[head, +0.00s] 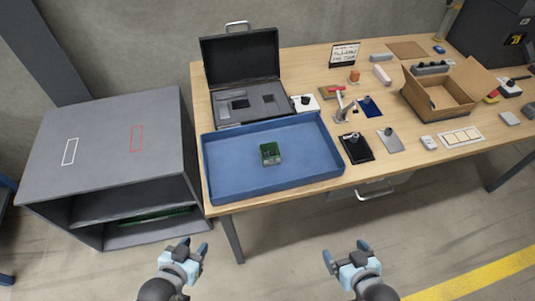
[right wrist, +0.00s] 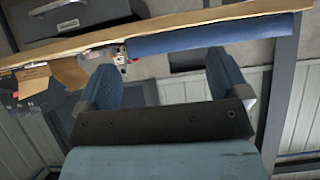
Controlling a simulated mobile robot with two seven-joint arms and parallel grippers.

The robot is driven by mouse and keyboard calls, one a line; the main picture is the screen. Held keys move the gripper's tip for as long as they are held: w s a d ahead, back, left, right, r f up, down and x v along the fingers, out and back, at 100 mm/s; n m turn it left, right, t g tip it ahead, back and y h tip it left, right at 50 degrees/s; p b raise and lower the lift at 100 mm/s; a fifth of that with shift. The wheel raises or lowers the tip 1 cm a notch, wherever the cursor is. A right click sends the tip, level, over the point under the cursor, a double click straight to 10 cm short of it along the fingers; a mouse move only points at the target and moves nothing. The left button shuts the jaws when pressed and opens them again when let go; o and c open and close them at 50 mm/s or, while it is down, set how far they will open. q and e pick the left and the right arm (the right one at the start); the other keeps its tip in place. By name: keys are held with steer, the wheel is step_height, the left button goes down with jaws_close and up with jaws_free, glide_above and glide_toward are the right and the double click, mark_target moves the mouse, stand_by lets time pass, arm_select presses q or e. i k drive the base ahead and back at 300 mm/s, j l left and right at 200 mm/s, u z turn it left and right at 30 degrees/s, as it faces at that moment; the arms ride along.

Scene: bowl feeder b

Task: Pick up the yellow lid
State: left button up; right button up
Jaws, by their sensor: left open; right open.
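I cannot make out a yellow lid in either view. A small green box (head: 270,153) sits in the shallow blue tray (head: 220,190) at the table's front left; its inside is too small to read. My left gripper (head: 193,245) is open and empty, in front of the table and below the tray's left part. My right gripper (head: 345,251) is open and empty, in front of the table to the right. In the right wrist view its fingers (right wrist: 162,70) are spread with nothing between them.
A grey shelf unit (head: 110,130) stands left of the table. An open black case (head: 240,75) lies behind the tray. An open cardboard box (head: 440,95) and several small items fill the table's right. A drawer handle (head: 375,194) juts from the table's front.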

mark_target(488, 99)
steer(key=l+u, duration=0.25)
steer(key=u, duration=0.15)
steer(key=l+u, duration=0.3)
steer(key=u, duration=0.15)
steer(key=l+u, duration=0.15)
steer(key=l, duration=0.2)
steer(key=k+l+u, duration=0.1)
steer(key=l, duration=0.25)
steer(key=k+l+u, duration=0.15)
steer(key=l, duration=0.15)
steer(key=k+l, duration=0.1)
steer(key=l, duration=0.25)
steer(key=k+l+u, duration=0.15)
steer(key=l, duration=0.55)
steer(key=k+l, duration=0.15)
steer(key=l, duration=0.25)
steer(key=k+l, duration=0.15)
steer(key=l, duration=0.25)
steer(key=k+l+u, duration=0.1)
steer(key=l, duration=0.3)
steer(key=k+l, duration=0.25)
steer(key=l, duration=0.15)
steer(key=k+l, duration=0.2)
steer(key=l, duration=0.2)
